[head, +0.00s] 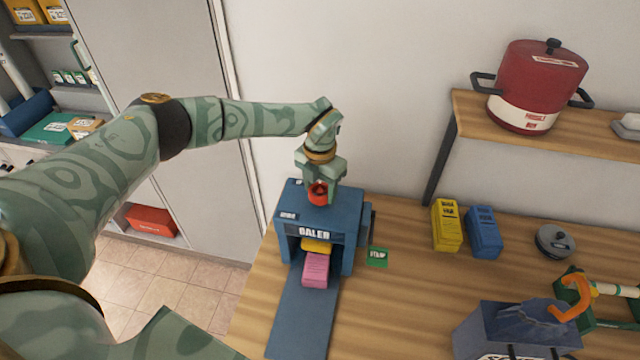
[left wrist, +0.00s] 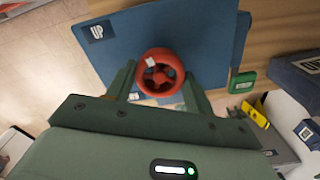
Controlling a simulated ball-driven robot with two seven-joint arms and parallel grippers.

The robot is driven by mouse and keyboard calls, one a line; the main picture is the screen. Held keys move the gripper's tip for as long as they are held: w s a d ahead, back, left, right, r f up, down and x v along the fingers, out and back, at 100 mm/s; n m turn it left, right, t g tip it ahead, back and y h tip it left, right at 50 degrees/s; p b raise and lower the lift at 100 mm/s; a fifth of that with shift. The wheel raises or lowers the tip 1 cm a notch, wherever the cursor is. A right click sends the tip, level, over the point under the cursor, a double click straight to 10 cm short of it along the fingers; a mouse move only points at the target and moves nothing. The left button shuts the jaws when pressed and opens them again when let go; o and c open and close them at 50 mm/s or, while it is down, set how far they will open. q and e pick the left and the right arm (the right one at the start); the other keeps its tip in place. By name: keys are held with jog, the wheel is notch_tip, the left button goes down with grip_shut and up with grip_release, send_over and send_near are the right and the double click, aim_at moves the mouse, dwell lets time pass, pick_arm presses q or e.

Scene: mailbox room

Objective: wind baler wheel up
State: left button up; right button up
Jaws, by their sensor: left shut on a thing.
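The blue baler (head: 350,238) stands on the wooden table with its label facing front. A red wheel (head: 318,193) sits on its top, and it also shows in the left wrist view (left wrist: 161,57). My left gripper (head: 320,185) comes down from above and is shut on the red wheel, one finger on each side of it. An "UP" label (left wrist: 97,31) is on the baler's top plate. A pink block (head: 316,270) and a yellow block (head: 317,245) lie in the baler's front opening. My right gripper is not in view.
A blue ramp (head: 302,315) runs forward from the baler. A green tag (head: 377,257) lies right of it. Yellow (head: 446,225) and blue (head: 484,232) boxes stand farther right. A shelf (head: 590,135) holds a red pot (head: 538,85). A blue bin (head: 515,332) is at front right.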

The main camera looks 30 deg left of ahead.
aim_at(320, 189)
pick_arm(q)
jog(key=n+p, duration=0.2)
jog(key=n, duration=0.4)
jog(key=shift+w+r+n, duration=0.1)
jog(key=shift+r+n, duration=0.05)
jog(key=shift+n, duration=0.15)
dwell(0.5)
jog(key=o, duration=1)
notch_tip(320, 189, up, 16)
jog(key=shift+r+b, duration=0.1)
jog(key=shift+b, duration=0.9)
